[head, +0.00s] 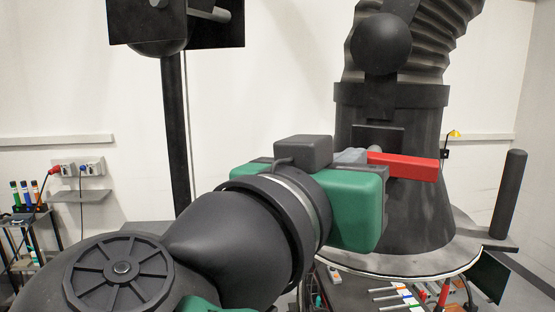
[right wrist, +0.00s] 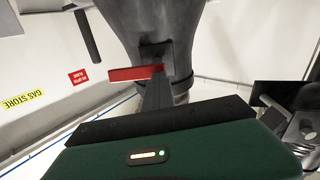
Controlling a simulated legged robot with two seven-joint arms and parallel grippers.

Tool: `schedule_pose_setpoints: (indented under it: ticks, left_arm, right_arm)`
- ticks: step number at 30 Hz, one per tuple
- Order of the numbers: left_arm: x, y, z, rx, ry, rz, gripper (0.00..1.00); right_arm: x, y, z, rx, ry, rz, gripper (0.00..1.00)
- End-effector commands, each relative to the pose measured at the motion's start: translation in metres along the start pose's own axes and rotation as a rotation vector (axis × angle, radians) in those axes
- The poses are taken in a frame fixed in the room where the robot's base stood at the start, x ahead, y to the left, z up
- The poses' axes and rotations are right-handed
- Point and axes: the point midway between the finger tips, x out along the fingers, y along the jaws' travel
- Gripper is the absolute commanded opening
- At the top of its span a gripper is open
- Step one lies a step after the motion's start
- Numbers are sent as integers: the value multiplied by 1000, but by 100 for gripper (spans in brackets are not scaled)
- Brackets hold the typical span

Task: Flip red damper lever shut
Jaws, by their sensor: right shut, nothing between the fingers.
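The red damper lever (head: 405,166) sticks out sideways to the right from the dark duct (head: 397,210), roughly level. In the right wrist view the lever (right wrist: 136,73) points left from a dark mount on the duct (right wrist: 150,25). My right gripper (head: 352,156) is shut and empty, beside the lever's left end. Its green body hides part of the duct. In the right wrist view its dark fingers (right wrist: 157,92) reach up to the lever's mount end. I cannot tell whether they touch the lever. My left gripper is not in view.
A round table rim (head: 420,270) with a dark upright post (head: 509,193) surrounds the duct's foot. A black pole (head: 175,130) with dark plates stands at the left. A ribbed hose (head: 440,40) rises above the duct. Coloured tools lie below the rim.

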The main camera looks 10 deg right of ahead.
Motion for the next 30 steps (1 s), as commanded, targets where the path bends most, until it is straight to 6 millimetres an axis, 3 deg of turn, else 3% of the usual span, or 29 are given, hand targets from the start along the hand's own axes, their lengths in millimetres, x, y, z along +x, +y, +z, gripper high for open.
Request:
schedule_pose_setpoints:
  ticks: [15,30]
  left_arm:
    - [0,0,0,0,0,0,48]
    - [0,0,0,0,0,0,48]
  right_arm:
    - [-1,-1,-2,3,5,5,1]
    - [-4,-6,-1,-4,3,0,66]
